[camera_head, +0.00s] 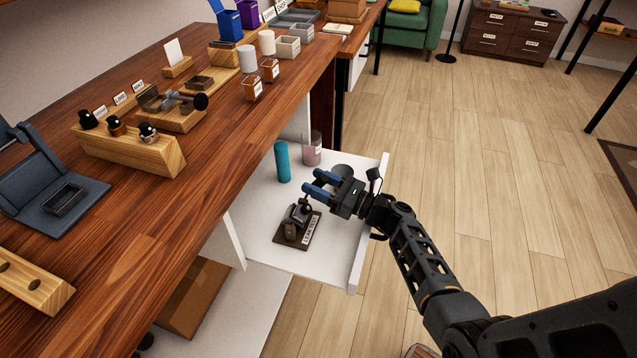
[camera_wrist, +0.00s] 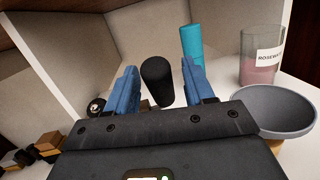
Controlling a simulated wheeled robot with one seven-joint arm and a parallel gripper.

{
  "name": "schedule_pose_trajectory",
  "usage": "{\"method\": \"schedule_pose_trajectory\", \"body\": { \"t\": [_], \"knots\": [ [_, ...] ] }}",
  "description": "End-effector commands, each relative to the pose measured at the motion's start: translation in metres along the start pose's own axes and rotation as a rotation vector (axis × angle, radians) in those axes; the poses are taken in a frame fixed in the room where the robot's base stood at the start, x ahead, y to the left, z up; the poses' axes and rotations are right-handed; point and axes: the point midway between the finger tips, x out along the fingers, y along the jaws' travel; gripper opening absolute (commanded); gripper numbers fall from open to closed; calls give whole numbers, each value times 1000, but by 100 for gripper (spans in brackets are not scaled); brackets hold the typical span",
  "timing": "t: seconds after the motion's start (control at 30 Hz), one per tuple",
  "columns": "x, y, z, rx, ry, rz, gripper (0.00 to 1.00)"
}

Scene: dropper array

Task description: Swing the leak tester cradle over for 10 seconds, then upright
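The leak tester cradle (camera_head: 291,232) stands on a dark base with a pale label, on the white pull-out shelf (camera_head: 262,238). My gripper (camera_head: 315,188) is just above and behind it, fingers pointing left. In the wrist view a black rounded handle (camera_wrist: 157,82) stands between my two blue fingers (camera_wrist: 160,88), with visible space on both sides. The gripper looks open and holds nothing. I cannot tell how far the handle reaches between the fingers in depth.
A teal cylinder (camera_head: 282,162) and a pink labelled jar (camera_head: 312,150) stand behind my gripper. A grey bowl (camera_wrist: 285,108) is close at its right in the wrist view. The wooden counter (camera_head: 200,195) rises on the left. Open floor (camera_head: 480,200) lies right.

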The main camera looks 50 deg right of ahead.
Motion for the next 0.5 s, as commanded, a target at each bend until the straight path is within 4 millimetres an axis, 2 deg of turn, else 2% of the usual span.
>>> {"method": "schedule_pose_trajectory", "body": {
  "t": [0.27,0.37,0.5],
  "knots": [
    [1,0,5,-1,0,1,53],
    [2,1,16,-3,-1,2,53],
    [6,4,42,-4,-1,1,53]
  ]
}}
